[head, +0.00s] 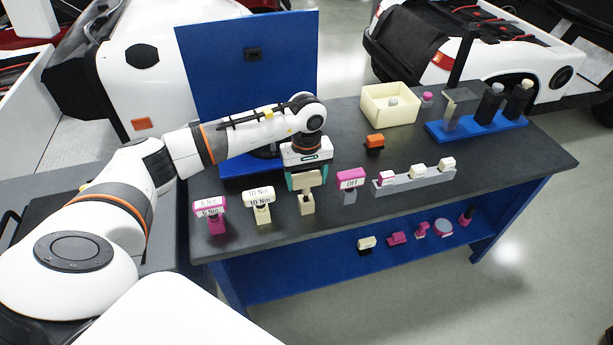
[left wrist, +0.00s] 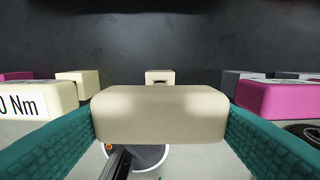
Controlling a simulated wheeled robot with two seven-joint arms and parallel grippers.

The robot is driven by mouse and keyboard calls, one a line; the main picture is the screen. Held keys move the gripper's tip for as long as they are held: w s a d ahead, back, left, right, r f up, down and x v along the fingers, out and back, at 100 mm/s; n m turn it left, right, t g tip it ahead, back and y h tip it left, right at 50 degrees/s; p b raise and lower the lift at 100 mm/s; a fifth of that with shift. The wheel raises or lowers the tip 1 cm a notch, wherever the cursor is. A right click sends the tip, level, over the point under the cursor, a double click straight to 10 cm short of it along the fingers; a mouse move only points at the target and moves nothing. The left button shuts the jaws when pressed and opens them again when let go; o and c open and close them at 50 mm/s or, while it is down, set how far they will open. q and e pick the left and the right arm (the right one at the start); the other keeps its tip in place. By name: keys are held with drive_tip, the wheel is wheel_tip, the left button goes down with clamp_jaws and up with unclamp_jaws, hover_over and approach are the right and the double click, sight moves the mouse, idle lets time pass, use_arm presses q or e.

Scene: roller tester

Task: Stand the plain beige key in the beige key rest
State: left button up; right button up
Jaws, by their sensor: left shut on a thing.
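The plain beige key (head: 309,179) is between the fingers of my left gripper (head: 307,176), which is shut on it. In the left wrist view the key's blank, wide head (left wrist: 160,115) lies level between the two teal fingers. The beige key rest (head: 307,204) stands on the bench directly below the key in the head view. In the left wrist view the rest (left wrist: 160,77) shows past the key's head, with a dark slot visible. The key's lower part is hidden, so I cannot tell whether it touches the rest. My right gripper is not in view.
To the left stand a beige 10 Nm key (head: 261,194) and a magenta-based key (head: 210,206). A magenta OFF key (head: 350,178) stands close on the right, beside a grey rack (head: 415,178). An orange-topped block (head: 375,141) and cream bin (head: 389,103) are behind.

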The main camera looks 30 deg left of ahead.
use_arm(q)
drive_tip(key=shift+f+b, duration=0.9)
drive_tip(key=shift+f, duration=0.15)
drive_tip(key=o, duration=1.8)
drive_tip(key=shift+r, duration=0.1)
drive_tip(key=shift+c, duration=0.2)
